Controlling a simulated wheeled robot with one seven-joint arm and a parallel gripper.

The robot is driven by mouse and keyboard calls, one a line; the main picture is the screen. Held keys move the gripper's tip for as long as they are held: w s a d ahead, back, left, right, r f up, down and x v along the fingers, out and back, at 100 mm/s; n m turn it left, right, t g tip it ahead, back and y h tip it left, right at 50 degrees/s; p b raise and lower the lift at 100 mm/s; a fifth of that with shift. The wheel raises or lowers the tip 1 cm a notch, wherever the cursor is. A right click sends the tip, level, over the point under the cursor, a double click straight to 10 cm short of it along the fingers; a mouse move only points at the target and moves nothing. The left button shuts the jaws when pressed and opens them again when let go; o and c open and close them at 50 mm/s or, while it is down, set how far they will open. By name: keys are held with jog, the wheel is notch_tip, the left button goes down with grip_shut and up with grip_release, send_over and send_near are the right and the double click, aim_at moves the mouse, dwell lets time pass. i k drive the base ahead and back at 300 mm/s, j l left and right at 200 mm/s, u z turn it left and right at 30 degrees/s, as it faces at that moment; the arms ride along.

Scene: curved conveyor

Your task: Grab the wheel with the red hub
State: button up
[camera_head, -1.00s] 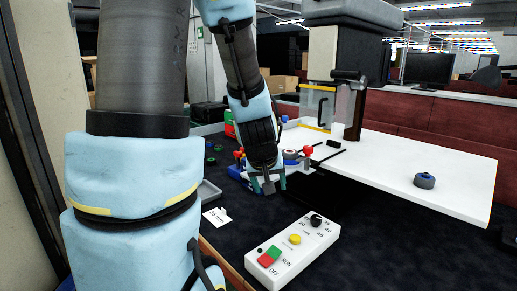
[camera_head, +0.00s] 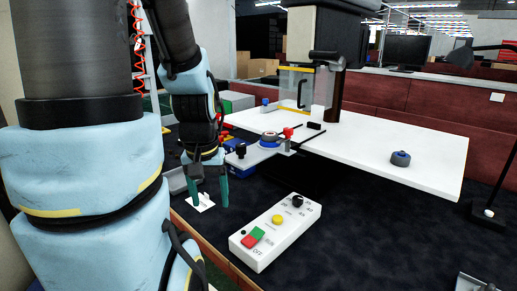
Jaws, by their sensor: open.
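A dark wheel (camera_head: 270,135) sits on a blue round base beside the near-left edge of the white table. Its hub looks reddish, but it is too small to be sure. Another dark wheel (camera_head: 400,160) with a blue hub lies on the right part of the white table. My gripper (camera_head: 210,202) is open and empty, its teal fingers pointing down. It hangs left of and nearer than the reddish-hubbed wheel, in front of a white paper card.
A white control box (camera_head: 276,233) with coloured buttons stands in front on the dark surface. A red knob (camera_head: 288,133) stands right beside the reddish-hubbed wheel. The white table (camera_head: 350,150) is mostly clear. A dark post with a clear guard stands behind.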

aim_at(266, 138)
jog(key=i+j+u, duration=0.15)
jog(key=u, duration=0.3)
jog(key=i+j+u, duration=0.1)
jog(key=u, duration=0.35)
jog(key=i+l, duration=0.05)
jog(key=i, duration=0.05)
